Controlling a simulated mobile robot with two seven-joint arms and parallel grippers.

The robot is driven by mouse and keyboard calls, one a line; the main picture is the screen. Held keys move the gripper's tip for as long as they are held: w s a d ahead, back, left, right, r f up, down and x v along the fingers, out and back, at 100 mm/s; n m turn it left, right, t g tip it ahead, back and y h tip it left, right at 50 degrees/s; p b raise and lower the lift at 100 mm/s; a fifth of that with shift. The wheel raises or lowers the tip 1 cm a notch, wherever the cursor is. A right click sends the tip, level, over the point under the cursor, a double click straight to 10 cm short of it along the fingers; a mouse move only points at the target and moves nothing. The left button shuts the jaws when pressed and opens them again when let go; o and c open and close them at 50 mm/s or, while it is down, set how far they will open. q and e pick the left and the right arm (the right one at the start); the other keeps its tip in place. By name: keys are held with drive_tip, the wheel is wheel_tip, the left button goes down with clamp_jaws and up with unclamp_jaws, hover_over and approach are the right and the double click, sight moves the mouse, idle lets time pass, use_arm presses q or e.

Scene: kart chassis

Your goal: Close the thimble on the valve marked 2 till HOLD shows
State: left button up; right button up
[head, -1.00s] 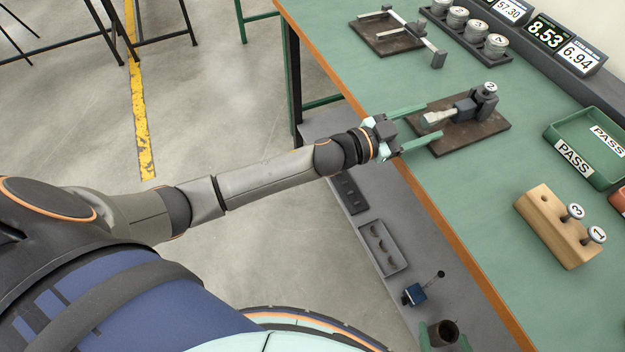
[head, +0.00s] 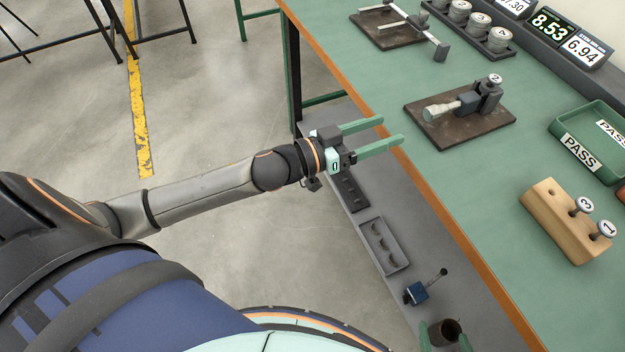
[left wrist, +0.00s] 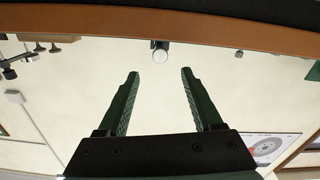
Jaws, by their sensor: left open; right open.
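The valve marked 2 (head: 495,79) sits in the dark grey gauge (head: 484,96) on a brown base plate (head: 440,137) on the green bench. The gauge's pale thimble (head: 440,110) sticks out leftward, toward the bench edge. In the left wrist view the thimble's round end (left wrist: 160,54) shows beyond and between the fingers. My left gripper (head: 391,129) is open and empty, short of the thimble, near the bench's front edge. My right gripper (head: 445,338) is open at the bottom, its fingertips either side of a dark cylinder; I cannot tell if they touch it.
A wooden block (head: 560,222) holds valves 3 and 1. A green PASS tray (head: 581,150) stands at the right. Displays (head: 588,48) read 8.53 and 6.94; their small text is illegible. Another fixture (head: 400,30) and weights stand at the back. A lower shelf holds small trays.

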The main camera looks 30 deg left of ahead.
use_arm(q)
drive_tip(key=s+a+f+n+g+y+p, duration=0.3)
drive_tip(key=s+f+y+p, duration=0.4)
drive_tip(key=s+f, duration=0.7)
drive_tip(key=shift+s+a+g+y+p, duration=0.4)
drive_tip(key=shift+s+a+g+p, duration=0.3)
drive_tip(key=shift+s+p, duration=0.5)
drive_tip(key=shift+a, duration=0.1)
